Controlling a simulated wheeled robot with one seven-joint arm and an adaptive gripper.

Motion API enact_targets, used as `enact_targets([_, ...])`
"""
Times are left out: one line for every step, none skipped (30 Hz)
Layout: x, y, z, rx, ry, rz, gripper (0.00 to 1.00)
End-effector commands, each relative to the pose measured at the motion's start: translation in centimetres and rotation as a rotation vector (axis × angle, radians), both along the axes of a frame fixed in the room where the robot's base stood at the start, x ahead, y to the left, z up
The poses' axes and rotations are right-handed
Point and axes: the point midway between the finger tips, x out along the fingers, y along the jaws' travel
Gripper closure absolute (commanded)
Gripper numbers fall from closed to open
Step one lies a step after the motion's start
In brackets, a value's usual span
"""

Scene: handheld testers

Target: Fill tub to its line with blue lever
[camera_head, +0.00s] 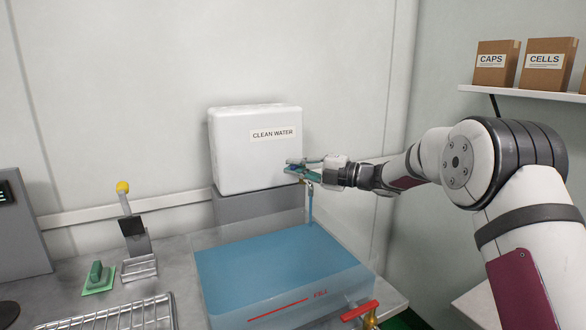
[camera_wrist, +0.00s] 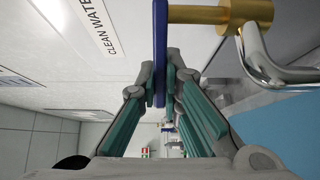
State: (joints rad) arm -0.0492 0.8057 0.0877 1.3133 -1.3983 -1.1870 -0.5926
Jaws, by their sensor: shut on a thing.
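The white tank (camera_head: 240,160) marked CLEAN WATER stands on a grey block behind the tub. My gripper (camera_head: 302,170) is at the tap on the tank's right side. In the wrist view, my gripper's teal-padded fingers (camera_wrist: 160,88) are shut on the blue lever (camera_wrist: 160,40), which joins a brass tap body (camera_wrist: 212,14). A stream of water (camera_head: 310,208) falls from the tap into the clear tub (camera_head: 375,285). The tub holds blue water (camera_head: 270,270).
A brass valve with a red handle (camera_head: 360,310) is at the tub's lower front right. To the left are a wire rack (camera_head: 120,315), a green block (camera_head: 97,275) and a yellow-topped stand (camera_head: 130,225). Boxes (camera_head: 495,62) sit on a shelf at upper right.

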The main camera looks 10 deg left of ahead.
Motion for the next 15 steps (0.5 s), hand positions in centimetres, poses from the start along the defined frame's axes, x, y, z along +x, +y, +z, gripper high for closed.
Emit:
enact_targets([0.1, -0.16, -0.25, -0.001, 0.001, 0.02, 1.0])
enact_targets([0.09, -0.21, -0.25, -0.001, 0.001, 0.031, 1.0])
enact_targets([0.04, -0.27, -0.22, 0.0, 0.002, 0.045, 1.0])
enact_targets([0.02, -0.3, -0.19, -0.001, 0.0, 0.054, 1.0])
enact_targets([0.02, -0.34, -0.19, -0.001, 0.0, 0.062, 1.0])
enact_targets([-0.01, -0.39, -0.18, 0.0, 0.002, 0.07, 1.0])
enact_targets([-0.02, -0.41, -0.16, 0.0, 0.002, 0.077, 1.0])
enact_targets([-0.03, -0.43, -0.17, 0.0, 0.002, 0.082, 1.0])
enact_targets([-0.05, -0.46, -0.18, -0.001, 0.001, 0.087, 1.0])
enact_targets([-0.05, -0.47, -0.19, -0.001, 0.001, 0.09, 1.0])
enact_targets([-0.06, -0.48, -0.19, -0.001, 0.003, 0.092, 1.0])
enact_targets([-0.06, -0.48, -0.17, 0.0, 0.002, 0.094, 1.0])
enact_targets([-0.06, -0.49, -0.16, 0.0, 0.002, 0.095, 1.0])
enact_targets([-0.06, -0.49, -0.15, 0.0, 0.002, 0.095, 1.0])
enact_targets([-0.06, -0.49, -0.14, 0.0, 0.002, 0.095, 1.0])
